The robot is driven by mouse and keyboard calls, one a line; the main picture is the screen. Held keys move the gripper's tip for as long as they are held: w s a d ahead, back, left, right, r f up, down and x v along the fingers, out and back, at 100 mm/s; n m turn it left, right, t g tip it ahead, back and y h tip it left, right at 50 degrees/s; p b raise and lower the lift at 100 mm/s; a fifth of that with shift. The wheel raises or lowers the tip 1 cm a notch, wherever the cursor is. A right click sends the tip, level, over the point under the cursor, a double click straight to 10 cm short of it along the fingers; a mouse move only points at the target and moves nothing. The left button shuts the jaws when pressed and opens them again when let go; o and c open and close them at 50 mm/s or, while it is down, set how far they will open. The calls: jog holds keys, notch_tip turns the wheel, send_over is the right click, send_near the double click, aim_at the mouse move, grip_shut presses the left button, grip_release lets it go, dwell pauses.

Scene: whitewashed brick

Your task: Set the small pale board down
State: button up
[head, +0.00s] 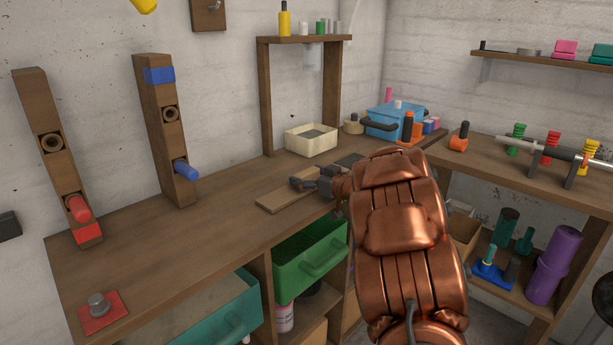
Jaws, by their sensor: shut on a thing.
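The small pale board (277,204) is a thin, flat light-brown piece at the middle of the workbench (215,222). It lies level at or just above the bench top; I cannot tell whether it touches. My gripper (300,184) reaches in from the right over the board and is shut on it. The fingers are small in this view, and my copper-coloured arm hides part of the board's right side and the bench behind it.
A cream bin (311,148) stands behind the board, under a shelf frame. A blue box (394,121) is further right. A green drawer (308,262) and a teal drawer (213,312) stand open below. A red plate (102,318) lies front left. The bench's left part is mostly clear.

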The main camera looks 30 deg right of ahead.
jog(key=o, duration=1)
jog(key=shift+s+d+r, duration=0.1)
jog(key=shift+s, duration=0.2)
jog(key=v, duration=1.1)
jog(key=shift+s, duration=0.15)
jog(key=shift+r, duration=0.1)
